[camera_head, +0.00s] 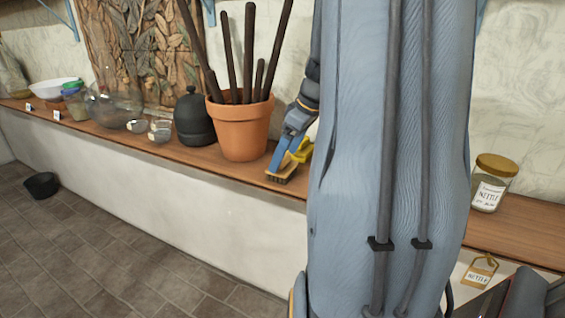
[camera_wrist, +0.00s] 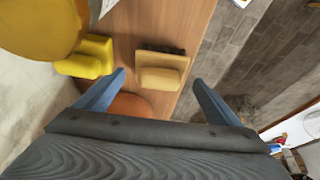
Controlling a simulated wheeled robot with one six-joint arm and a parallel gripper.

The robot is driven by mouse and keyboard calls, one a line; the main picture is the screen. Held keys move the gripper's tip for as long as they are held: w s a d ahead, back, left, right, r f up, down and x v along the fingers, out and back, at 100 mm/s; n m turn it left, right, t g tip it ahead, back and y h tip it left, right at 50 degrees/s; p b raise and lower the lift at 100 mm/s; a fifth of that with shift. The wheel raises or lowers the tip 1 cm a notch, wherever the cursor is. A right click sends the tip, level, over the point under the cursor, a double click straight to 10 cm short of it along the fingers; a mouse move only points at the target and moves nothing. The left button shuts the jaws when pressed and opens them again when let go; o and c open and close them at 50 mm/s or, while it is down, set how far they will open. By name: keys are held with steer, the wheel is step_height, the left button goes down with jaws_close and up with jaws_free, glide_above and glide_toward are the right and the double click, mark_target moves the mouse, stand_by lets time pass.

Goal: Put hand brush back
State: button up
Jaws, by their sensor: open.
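The hand brush (camera_wrist: 162,78) has a tan wooden body and dark bristles. In the wrist view it lies over the wooden shelf, between my two blue fingers with gaps on both sides. In the head view its dark bristles (camera_head: 279,178) show at the shelf's front edge, below my fingers. My gripper (camera_head: 284,158) is open and points down, just right of the terracotta pot; it also shows in the wrist view (camera_wrist: 160,76). My arm hides part of the shelf in the head view.
The terracotta pot (camera_head: 240,128) with dark sticks stands close left of my gripper. A yellow object (camera_wrist: 88,58) is beside my left finger. A black lidded jar (camera_head: 193,120), glassware and a nettle jar (camera_head: 492,184) stand on the shelf (camera_head: 195,153). The floor in front is mostly clear.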

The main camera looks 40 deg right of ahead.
steer(key=b+v, duration=0.2)
steer(key=v, duration=0.7)
stand_by(0.4)
